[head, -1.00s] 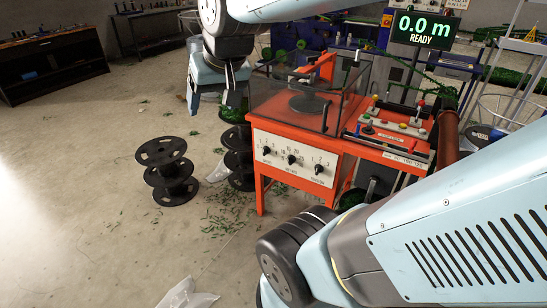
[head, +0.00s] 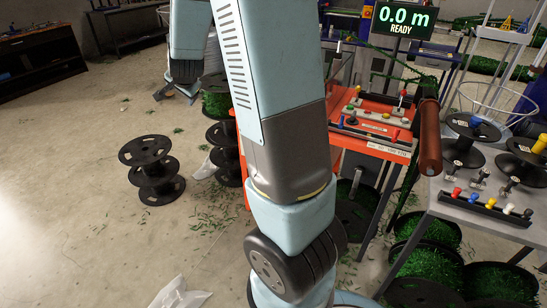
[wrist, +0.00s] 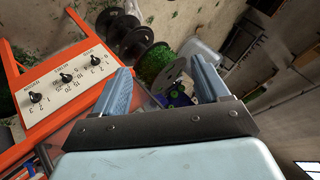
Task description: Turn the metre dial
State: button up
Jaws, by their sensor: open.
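The metre dial (wrist: 66,77) is the middle of three black knobs on the white panel (wrist: 80,98) of the orange machine, at the left of the wrist view. Numbers ring it; its exact setting is too small to read surely. My gripper (wrist: 160,72) is open and empty, to the right of the panel and apart from it. In the head view my arm hides the panel and its dials. The green display (head: 403,17) reads 0.0 m, READY.
Black spools (head: 152,168) stand on the floor left of the machine. The orange table (head: 378,113) carries levers and buttons. A grey bench (head: 470,222) with spools and coloured knobs is at the right. Open floor lies at the left.

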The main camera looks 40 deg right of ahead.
jog(key=w+d+f+m+h, duration=0.45)
jog(key=d+f, duration=0.35)
jog(key=f, duration=0.4)
jog(key=w+d+f+m+h, duration=0.3)
jog(key=d+f+m, duration=0.3)
jog(key=f, duration=0.7)
jog(key=s+d+f+m+g+h, duration=0.15)
jog(key=s+d+f+h, duration=0.35)
jog(key=f, duration=0.5)
jog(key=s+d+f+m+g+h, duration=0.1)
jog(key=s+d+f+m+h, duration=0.15)
jog(key=s+d+f, duration=0.65)
jog(key=w+a+f+x, duration=0.1)
jog(key=w+x, duration=0.1)
jog(key=x, duration=1)
jog(key=shift+f, duration=0.4)
jog(key=shift+n, duration=0.25)
jog(key=c, duration=1.1)
